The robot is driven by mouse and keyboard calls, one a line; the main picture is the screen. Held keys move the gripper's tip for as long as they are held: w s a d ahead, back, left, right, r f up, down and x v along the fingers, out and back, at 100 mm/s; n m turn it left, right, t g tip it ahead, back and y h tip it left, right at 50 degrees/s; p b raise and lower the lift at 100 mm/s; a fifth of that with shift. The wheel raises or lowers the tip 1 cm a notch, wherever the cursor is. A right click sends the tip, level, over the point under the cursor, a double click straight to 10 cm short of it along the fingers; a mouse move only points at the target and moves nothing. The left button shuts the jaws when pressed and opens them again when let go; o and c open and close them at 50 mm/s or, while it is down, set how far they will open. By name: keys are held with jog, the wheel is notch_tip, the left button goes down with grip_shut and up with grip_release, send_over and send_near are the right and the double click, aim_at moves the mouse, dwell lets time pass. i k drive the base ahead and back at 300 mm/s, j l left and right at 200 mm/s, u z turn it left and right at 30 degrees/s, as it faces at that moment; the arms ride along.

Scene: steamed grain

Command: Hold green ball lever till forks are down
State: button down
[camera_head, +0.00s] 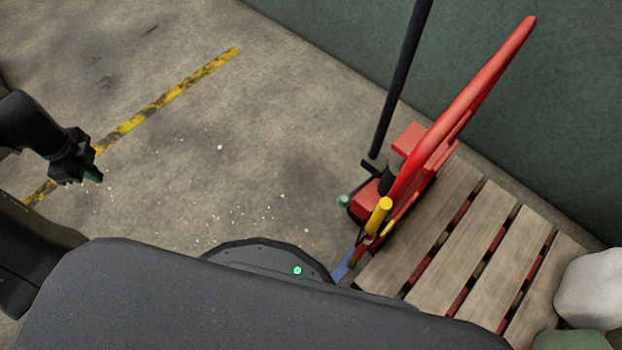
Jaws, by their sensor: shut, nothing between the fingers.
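A red pallet jack (440,120) with a long red handle stands at the right, by the wooden pallet (420,235). A small green ball (343,200) shows low on its left side, and its lever is mostly hidden. The jack's forks are largely covered by the pallet slats; red strips show in the gaps, and their height cannot be told. My gripper (92,174) is at the far left above the floor, shut and empty, well apart from the green ball.
A yellow cylinder (379,216) and a black pole (400,80) are close to the green ball. A green wall (560,120) runs behind the jack. Open concrete floor (230,160) with scattered grains lies between my gripper and the jack.

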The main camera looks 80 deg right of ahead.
aim_at(344, 201)
jog(key=i+l, duration=0.25)
jog(key=l, duration=0.15)
jog(key=i+l, duration=0.25)
jog(key=l, duration=0.2)
jog(key=i+l, duration=0.2)
jog(key=l, duration=0.2)
jog(key=i+l, duration=0.25)
jog(key=l, duration=0.15)
jog(key=z, duration=4.75)
